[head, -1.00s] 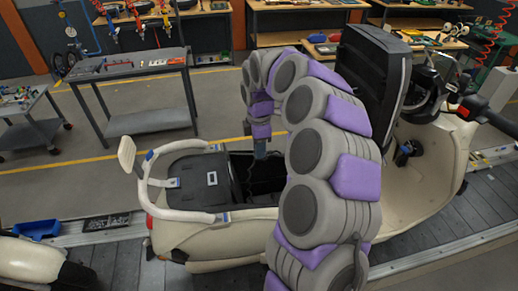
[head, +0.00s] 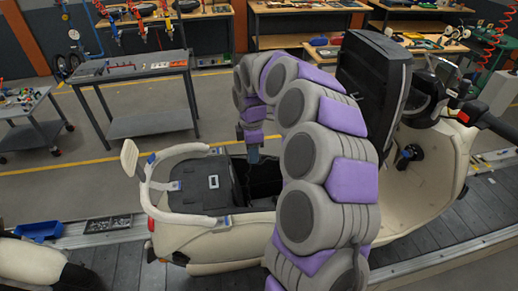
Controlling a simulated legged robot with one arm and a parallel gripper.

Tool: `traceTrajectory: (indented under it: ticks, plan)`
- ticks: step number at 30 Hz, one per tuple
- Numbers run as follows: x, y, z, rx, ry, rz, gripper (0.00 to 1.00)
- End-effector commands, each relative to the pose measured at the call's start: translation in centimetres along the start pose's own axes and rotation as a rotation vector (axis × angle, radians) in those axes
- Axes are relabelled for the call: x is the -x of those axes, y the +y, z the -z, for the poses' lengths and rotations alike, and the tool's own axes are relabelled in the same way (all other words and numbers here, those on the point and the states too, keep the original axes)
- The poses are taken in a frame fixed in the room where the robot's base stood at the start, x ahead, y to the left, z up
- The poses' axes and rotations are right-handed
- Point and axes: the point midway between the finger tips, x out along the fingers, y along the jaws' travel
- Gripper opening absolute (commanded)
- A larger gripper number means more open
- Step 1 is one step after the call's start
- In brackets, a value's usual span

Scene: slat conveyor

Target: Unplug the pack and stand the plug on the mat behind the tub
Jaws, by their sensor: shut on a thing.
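A cream scooter (head: 200,238) stands on the conveyor with its black seat (head: 375,80) tipped up. The tub (head: 266,172) is the dark open bay under the seat, partly hidden by my arm. Behind it, to the left, is a flat dark grey surface (head: 203,197), likely the mat, with a small white-marked patch on it. My gripper (head: 253,158) points down over the left part of the tub. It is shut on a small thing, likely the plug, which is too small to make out. The pack is not clear in the dark tub.
A pale grab rail (head: 150,190) curves around the rear deck, with a cream pad (head: 129,157) standing up at its left end. A blue tray (head: 38,230) lies at the left by the conveyor. Benches and a grey table (head: 133,72) stand farther back.

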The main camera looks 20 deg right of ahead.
Motion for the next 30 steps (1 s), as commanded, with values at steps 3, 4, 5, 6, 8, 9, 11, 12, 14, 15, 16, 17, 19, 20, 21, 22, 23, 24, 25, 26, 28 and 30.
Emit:
traceTrajectory:
  ticks: [3, 4, 5, 6, 8, 9, 11, 12, 14, 15, 16, 17, 19, 20, 21, 22, 23, 24, 25, 26, 28, 30]
  plan:
    - [0.1, -0.2, 1.3, 0.002, -0.002, 0.000, 0.00]
    - [0.1, -0.3, 1.6, 0.002, -0.002, 0.000, 0.00]
    - [0.1, -0.3, 1.9, 0.002, -0.001, 0.000, 0.00]
    - [0.1, -0.4, 2.4, 0.002, -0.001, 0.000, 0.00]
    - [0.0, -0.5, 3.0, 0.001, -0.001, 0.000, 0.00]
    - [0.0, -0.6, 3.4, 0.002, -0.001, 0.000, 0.00]
    - [0.0, -0.7, 4.1, 0.003, -0.001, -0.001, 0.00]
    - [0.0, -0.8, 4.5, 0.003, -0.001, -0.001, 0.00]
    - [0.0, -0.9, 5.2, 0.002, -0.001, -0.001, 0.00]
    - [0.0, -1.0, 5.6, 0.003, -0.001, -0.001, 0.00]
    - [0.0, -1.0, 5.9, 0.003, -0.002, -0.001, 0.00]
    - [0.0, -1.1, 6.2, 0.003, -0.002, -0.001, 0.00]
    - [0.0, -1.2, 7.0, 0.002, -0.001, -0.001, 0.00]
    - [0.0, -1.3, 7.3, 0.002, 0.000, 0.000, 0.00]
    - [0.0, -1.3, 7.8, 0.003, 0.000, 0.000, 0.00]
    - [0.0, -1.4, 8.1, 0.003, 0.000, 0.000, 0.00]
    - [0.0, -1.4, 8.3, 0.002, -0.001, 0.000, 0.00]
    - [0.0, -1.5, 8.8, 0.002, -0.001, 0.000, 0.00]
    - [0.0, -1.6, 9.1, 0.002, -0.002, 0.000, 0.00]
    - [0.1, -1.6, 9.4, 0.002, -0.002, -0.001, 0.00]
    - [0.1, -1.8, 10.2, 0.003, -0.001, 0.000, 0.00]
    - [0.1, -1.9, 10.9, 0.002, -0.001, 0.000, 0.00]
